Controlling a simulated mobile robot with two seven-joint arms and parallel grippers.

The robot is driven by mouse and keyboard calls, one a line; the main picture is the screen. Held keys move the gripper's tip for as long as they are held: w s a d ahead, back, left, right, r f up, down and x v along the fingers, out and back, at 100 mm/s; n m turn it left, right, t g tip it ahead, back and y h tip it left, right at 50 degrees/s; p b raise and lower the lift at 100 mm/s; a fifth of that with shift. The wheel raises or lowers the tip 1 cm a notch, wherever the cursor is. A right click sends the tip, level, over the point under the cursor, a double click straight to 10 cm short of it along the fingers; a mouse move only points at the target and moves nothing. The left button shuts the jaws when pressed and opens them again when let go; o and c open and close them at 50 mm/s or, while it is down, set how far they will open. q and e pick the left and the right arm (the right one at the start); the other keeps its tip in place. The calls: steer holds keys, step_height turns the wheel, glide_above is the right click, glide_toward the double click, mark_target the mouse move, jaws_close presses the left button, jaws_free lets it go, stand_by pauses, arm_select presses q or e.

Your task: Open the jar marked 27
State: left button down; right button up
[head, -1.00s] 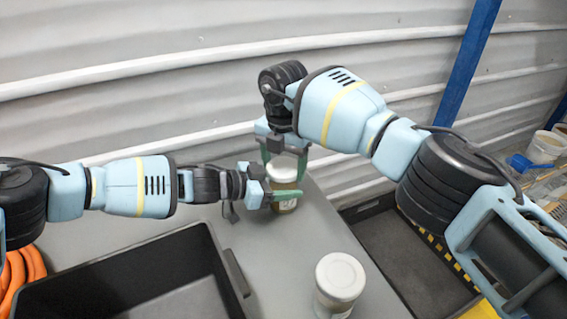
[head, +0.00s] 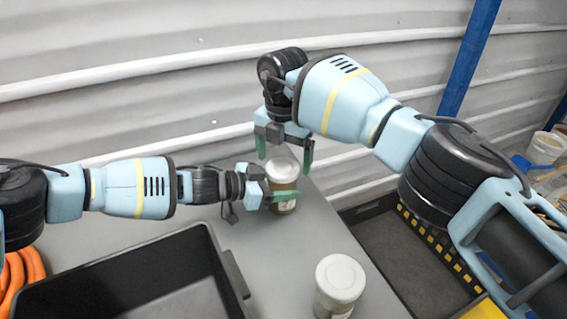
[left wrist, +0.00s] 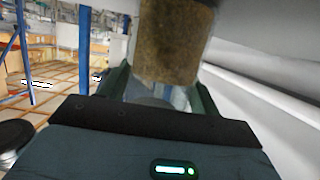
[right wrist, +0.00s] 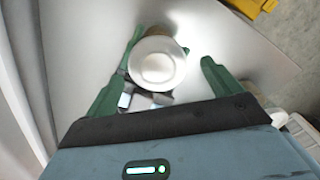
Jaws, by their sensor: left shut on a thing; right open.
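A jar with a white lid (head: 284,170) and brown contents stands upright at the far end of the grey table. My left gripper (head: 284,196) is shut on its body from the left. In the left wrist view the jar's brown body (left wrist: 172,45) shows between the fingers. Its label is mostly covered, so I cannot read the number. My right gripper (head: 285,158) is open above the lid, pointing down. In the right wrist view the lid (right wrist: 157,63) is on the jar, nearer the left finger. A second white-lidded jar (head: 340,282) stands nearer; its number is not readable.
A black open bin (head: 130,262) sits at the front left of the grey table (head: 265,262). Orange hose (head: 25,270) lies at the far left. A corrugated wall (head: 150,95) is close behind the arms. A dark tray (head: 395,250) is beyond the table's right edge.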

step_height(320, 180, up, 2)
steer(key=shift+a+r+m, duration=0.1)
steer(key=shift+r+m, duration=1.5)
steer(key=shift+r, duration=0.1)
steer(key=shift+c, duration=0.4)
steer(key=shift+f, duration=4)
steer(key=c, duration=1)
steer(key=shift+n, duration=1.6)
steer(key=o, duration=1.1)
